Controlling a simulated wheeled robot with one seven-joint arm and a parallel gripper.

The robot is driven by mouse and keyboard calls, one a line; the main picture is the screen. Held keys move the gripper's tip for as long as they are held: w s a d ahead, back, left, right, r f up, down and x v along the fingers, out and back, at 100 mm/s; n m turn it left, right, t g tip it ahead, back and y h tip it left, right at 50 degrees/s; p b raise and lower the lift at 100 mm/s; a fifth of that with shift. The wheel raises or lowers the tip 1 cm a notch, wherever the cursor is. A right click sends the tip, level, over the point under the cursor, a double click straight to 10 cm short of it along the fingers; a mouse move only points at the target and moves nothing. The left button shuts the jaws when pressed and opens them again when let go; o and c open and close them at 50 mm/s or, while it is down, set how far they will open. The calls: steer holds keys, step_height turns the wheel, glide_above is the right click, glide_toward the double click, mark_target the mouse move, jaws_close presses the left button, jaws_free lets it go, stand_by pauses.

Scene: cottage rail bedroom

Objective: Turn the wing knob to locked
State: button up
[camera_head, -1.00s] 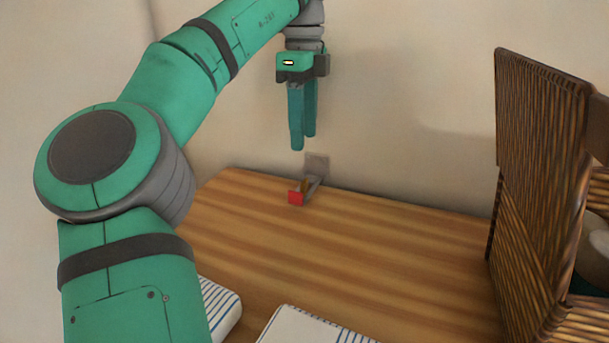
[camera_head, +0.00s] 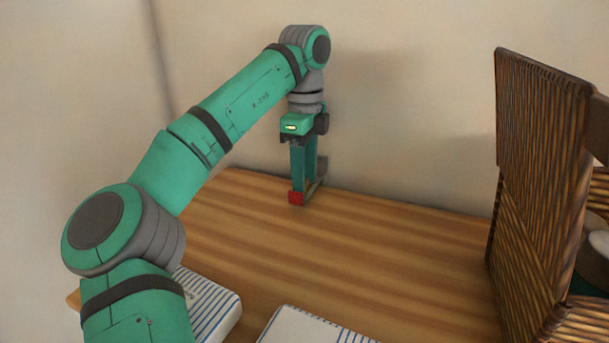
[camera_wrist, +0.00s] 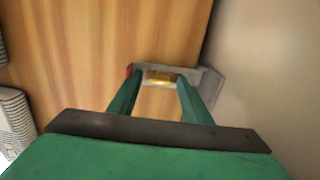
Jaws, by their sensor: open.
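The wing knob is a small fixture with a red end (camera_head: 296,198) and a grey plate (camera_head: 321,170) by the wall, on the wooden table. In the wrist view its grey bar with a brassy middle (camera_wrist: 160,80) lies between and just beyond my fingertips. The red end also shows there (camera_wrist: 129,71), by the left finger. My gripper (camera_head: 303,192) points down at the knob, open, with its fingers on either side of the brassy part. The fingers hide much of the knob in the head view, and I cannot tell whether they touch it.
The wooden table top (camera_head: 340,240) is clear around the fixture. White and blue striped things (camera_head: 215,305) lie at the table's near side, with another (camera_head: 310,328) to the right. The wall (camera_head: 420,100) is close behind.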

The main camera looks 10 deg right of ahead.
steer(key=c, duration=1.1)
steer(key=shift+n, duration=0.3)
steer(key=n, duration=0.3)
steer(key=shift+n, duration=0.4)
steer(key=n, duration=1.3)
steer(key=shift+n, duration=0.4)
